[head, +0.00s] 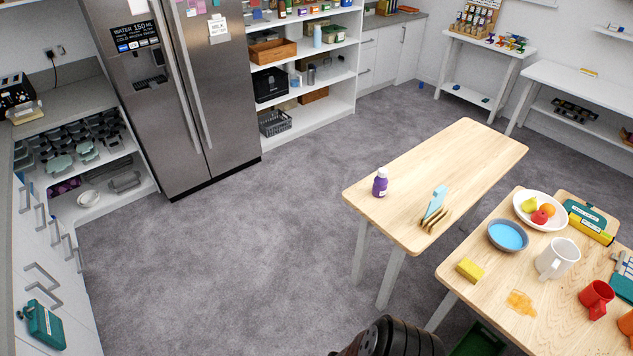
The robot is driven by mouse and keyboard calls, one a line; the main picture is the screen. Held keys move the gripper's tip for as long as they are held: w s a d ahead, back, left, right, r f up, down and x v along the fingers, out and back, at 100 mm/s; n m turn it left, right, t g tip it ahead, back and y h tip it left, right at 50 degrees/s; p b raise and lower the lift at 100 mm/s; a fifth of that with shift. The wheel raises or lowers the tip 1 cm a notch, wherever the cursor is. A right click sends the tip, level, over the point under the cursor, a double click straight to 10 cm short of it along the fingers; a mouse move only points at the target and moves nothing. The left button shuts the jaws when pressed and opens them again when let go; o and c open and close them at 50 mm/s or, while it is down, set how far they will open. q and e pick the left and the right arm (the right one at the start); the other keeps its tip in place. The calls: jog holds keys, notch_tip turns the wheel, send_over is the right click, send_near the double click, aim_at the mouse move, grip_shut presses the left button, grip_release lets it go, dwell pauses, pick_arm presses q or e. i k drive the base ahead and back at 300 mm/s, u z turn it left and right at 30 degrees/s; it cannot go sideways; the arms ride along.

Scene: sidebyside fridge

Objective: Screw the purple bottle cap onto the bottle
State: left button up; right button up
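A small purple bottle (380,184) stands upright near the left edge of the nearer-to-fridge wooden table (460,165). It has a pale label and a light whitish-lilac top. I cannot tell whether that top is a cap or a bare neck. I can make out no separate purple cap. Neither of my grippers is in view; only a dark, ribbed part of my own body shows at the bottom edge.
A light-blue item in a wooden rack (428,218) stands right of the bottle. The carpet (240,250) before the fridge (180,90) is clear.

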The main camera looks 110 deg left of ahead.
aim_at(378, 189)
jog(key=u, duration=3.3)
